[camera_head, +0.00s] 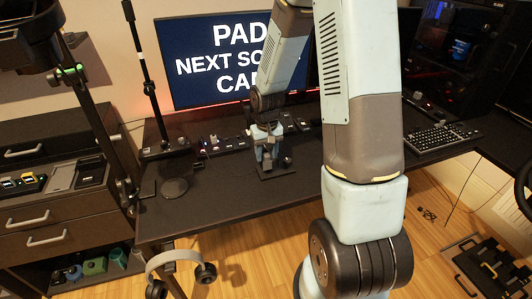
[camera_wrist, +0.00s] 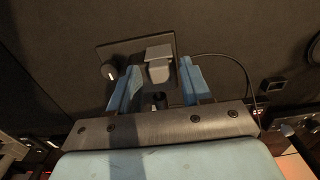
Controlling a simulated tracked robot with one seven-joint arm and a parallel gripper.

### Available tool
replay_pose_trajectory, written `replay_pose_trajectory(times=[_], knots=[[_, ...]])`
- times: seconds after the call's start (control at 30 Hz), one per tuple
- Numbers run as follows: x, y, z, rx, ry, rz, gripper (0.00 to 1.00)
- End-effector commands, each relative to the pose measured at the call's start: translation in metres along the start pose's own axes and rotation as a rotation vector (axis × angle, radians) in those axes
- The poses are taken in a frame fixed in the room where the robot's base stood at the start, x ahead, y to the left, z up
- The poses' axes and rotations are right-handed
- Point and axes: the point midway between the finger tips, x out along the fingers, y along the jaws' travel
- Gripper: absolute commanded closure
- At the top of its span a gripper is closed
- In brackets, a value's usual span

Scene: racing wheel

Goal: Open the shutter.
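My gripper (camera_wrist: 160,75) points down over a small dark plate (camera_wrist: 108,48) on the desk. Its two blue fingers are apart, one on each side of a grey block-like piece (camera_wrist: 158,55) with a squared top, which may be the shutter. Small gaps show between the fingers and this piece, so it does not look gripped. A round dark knob (camera_wrist: 108,71) with a light mark sits on the plate, left of the left finger. In the head view my gripper (camera_head: 267,155) is low over the plate (camera_head: 277,173); the grey piece is too small there to make out clearly.
A black desk (camera_head: 220,200) carries small control boxes (camera_head: 222,145), a round dark pad (camera_head: 174,187) and a keyboard (camera_head: 442,136). A monitor (camera_head: 205,60) stands behind my gripper. A thin cable (camera_wrist: 235,62) curves right of the plate. Bare desk lies in front of it.

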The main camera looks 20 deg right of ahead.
Motion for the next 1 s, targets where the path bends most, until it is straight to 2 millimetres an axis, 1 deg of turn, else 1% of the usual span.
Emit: replay_pose_trajectory(times=[0.03,0.4,0.5,1.0], knots=[[-0.0001,0.0001,0.0000,0.000,0.000,0.000,0.57],[-0.0002,0.0002,0.0000,0.000,0.000,0.000,0.92],[-0.0002,0.0002,0.0000,0.000,0.000,0.000,1.00],[-0.0002,-0.0006,-0.0002,-0.005,0.000,0.000,1.00]])
